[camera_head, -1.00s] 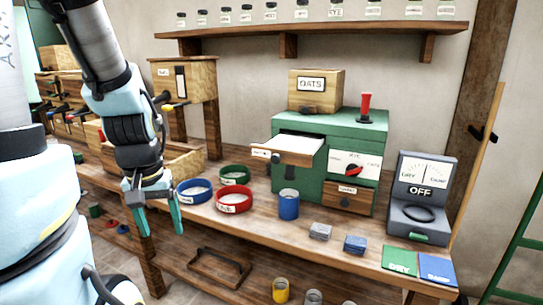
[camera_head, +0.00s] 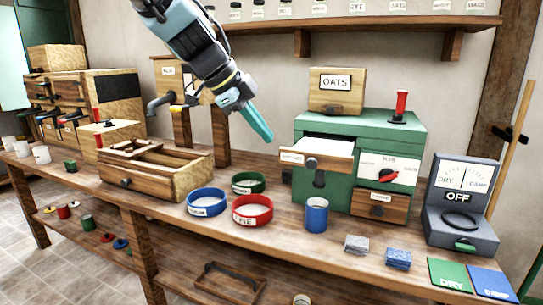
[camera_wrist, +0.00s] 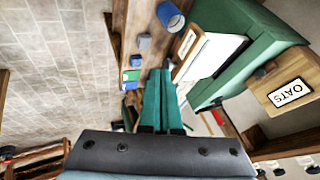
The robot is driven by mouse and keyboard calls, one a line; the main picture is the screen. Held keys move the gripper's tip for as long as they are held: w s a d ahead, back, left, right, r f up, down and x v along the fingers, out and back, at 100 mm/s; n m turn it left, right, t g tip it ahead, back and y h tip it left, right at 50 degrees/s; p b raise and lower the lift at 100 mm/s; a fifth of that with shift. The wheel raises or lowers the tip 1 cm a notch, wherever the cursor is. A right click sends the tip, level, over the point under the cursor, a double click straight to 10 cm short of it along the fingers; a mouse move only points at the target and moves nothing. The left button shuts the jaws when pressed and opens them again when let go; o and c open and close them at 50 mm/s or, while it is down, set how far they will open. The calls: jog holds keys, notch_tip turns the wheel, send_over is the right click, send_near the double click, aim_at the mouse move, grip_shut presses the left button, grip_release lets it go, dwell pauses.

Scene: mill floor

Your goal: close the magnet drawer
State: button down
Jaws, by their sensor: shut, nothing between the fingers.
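A green mill cabinet (camera_head: 340,124) stands on the bench. Its upper left drawer, the magnet drawer (camera_head: 316,163), sticks out toward the front, with a wooden front, a dark knob and a white inside; its label is too small to read. The open drawer also shows in the wrist view (camera_wrist: 208,56). My gripper (camera_head: 262,136) is shut and empty, in the air to the left of the cabinet and apart from the drawer. In the wrist view its teal fingers (camera_wrist: 158,85) lie together, beside the drawer in the picture.
A blue cup (camera_head: 316,215) stands in front of the drawer. Red (camera_head: 252,211), blue (camera_head: 207,202) and green (camera_head: 248,183) rings lie left of it. An OATS box (camera_head: 337,91) and a red handle (camera_head: 401,105) are on the cabinet. A meter (camera_head: 462,203) stands at right.

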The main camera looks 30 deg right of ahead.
jog(key=w+d+f+p, duration=0.1)
jog(key=d+f+p, duration=0.4)
jog(key=d+f, duration=0.3)
jog(key=shift+w+d+p, duration=0.3)
jog(key=shift+d+p, duration=0.05)
jog(key=shift+d, duration=0.3)
